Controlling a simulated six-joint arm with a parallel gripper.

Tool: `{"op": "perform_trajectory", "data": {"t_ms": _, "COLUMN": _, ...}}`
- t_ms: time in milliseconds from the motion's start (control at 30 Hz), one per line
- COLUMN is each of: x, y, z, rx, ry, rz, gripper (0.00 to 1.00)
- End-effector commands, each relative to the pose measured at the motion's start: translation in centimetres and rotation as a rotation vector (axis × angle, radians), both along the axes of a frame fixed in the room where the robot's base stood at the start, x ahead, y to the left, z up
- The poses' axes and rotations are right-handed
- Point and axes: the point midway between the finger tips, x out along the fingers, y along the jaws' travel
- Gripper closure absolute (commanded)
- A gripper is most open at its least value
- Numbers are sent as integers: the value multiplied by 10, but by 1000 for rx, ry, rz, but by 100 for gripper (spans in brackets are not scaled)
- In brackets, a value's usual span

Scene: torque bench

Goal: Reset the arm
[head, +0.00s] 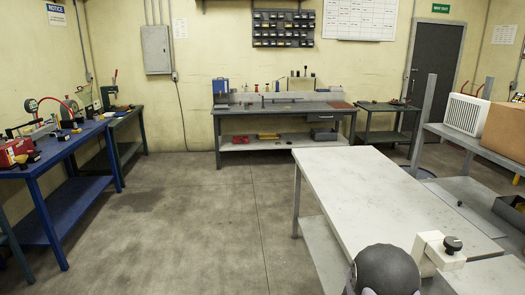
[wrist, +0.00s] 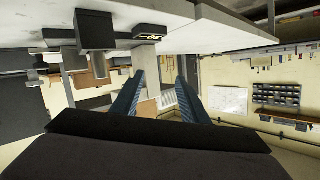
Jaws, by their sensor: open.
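My gripper (wrist: 161,98) shows in the wrist view, where the room appears upside down. Its two dark bluish fingers stand apart, with nothing held between them. A dark part of my gripper fills the bottom of that view. My gripper cannot be made out in the head view. The task names no object.
A pale-topped table (head: 370,190) runs along the front right. A white block with a black knob (head: 440,253) is at its near end. A blue bench (head: 50,150) with tools stands left, a grey workbench (head: 285,106) at the back. The middle floor is clear.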

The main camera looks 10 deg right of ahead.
Motion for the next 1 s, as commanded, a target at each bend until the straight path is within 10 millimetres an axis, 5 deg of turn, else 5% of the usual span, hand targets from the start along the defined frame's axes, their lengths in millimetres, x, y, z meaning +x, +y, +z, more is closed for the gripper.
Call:
{"op": "perform_trajectory", "data": {"t_ms": 133, "x": 16, "y": 63, "z": -7, "rx": 151, "ry": 130, "rz": 200, "gripper": 60}}
{"op": "perform_trajectory", "data": {"t_ms": 267, "x": 8, "y": 123, "z": -14, "rx": 261, "ry": 283, "rz": 379, "gripper": 60}}
{"op": "perform_trajectory", "data": {"t_ms": 500, "x": -58, "y": 217, "z": -19, "rx": 379, "ry": 625, "rz": 679, "gripper": 60}}
{"op": "perform_trajectory", "data": {"t_ms": 700, "x": -144, "y": 257, "z": -15, "rx": 405, "ry": 937, "rz": 860, "gripper": 60}}
{"op": "perform_trajectory", "data": {"t_ms": 900, "x": -212, "y": 264, "z": -7, "rx": 399, "ry": 1172, "rz": 943, "gripper": 60}}
{"op": "perform_trajectory", "data": {"t_ms": 1000, "x": -231, "y": 262, "z": -4, "rx": 396, "ry": 1237, "rz": 958, "gripper": 60}}
